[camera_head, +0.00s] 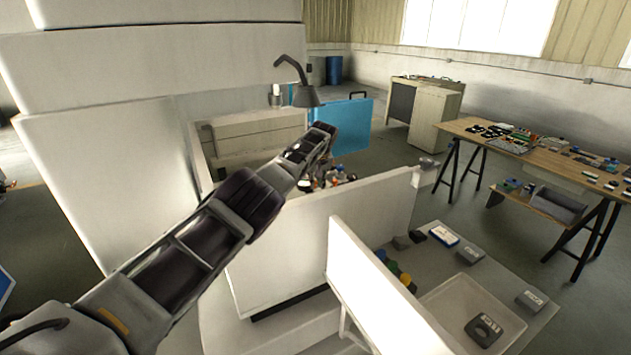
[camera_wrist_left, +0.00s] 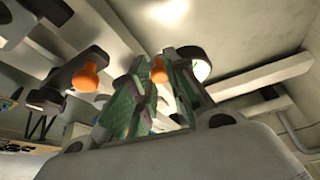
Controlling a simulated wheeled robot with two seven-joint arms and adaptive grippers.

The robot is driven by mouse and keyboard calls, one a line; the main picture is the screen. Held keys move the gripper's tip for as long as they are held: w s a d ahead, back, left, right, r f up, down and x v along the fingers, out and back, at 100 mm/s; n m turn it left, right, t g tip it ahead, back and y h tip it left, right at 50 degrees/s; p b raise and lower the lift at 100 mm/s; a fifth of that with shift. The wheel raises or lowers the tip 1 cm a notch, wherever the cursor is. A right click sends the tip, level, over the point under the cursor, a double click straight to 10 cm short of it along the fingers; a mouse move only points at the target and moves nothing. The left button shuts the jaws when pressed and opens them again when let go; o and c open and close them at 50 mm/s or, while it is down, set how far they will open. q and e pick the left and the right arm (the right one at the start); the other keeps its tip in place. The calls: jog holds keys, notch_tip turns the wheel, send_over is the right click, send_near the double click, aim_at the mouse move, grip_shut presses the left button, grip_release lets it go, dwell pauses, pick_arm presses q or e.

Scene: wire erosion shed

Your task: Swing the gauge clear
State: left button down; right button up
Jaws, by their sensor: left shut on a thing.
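My left arm reaches from the lower left over the wall of the machine's tank. Its gripper (camera_head: 326,163) is low in the tank, small and partly hidden, beside dark parts with orange spots. In the left wrist view the two green-padded fingers (camera_wrist_left: 156,92) are shut on an orange knob (camera_wrist_left: 158,70) between them. A second orange knob (camera_wrist_left: 87,78) on a dark part is left of the fingers, apart from them. My right gripper is not in view.
A pale tank wall (camera_head: 325,235) stands before my arm. A dark lamp (camera_head: 306,95) hangs behind it, with an open blue door (camera_head: 345,125) beyond. A side shelf with a white tray (camera_head: 455,300) is at the lower right. A wooden bench (camera_head: 470,128) holds tools; the floor before it is clear.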

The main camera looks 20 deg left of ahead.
pick_arm(q)
jog(key=shift+w+r, duration=0.1)
jog(key=shift+r, duration=0.1)
jog(key=c, duration=1.4)
grip_release()
jog(key=shift+o, duration=0.4)
jog(key=shift+f, duration=0.1)
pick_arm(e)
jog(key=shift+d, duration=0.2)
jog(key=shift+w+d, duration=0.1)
pick_arm(q)
jog(key=shift+f, duration=0.1)
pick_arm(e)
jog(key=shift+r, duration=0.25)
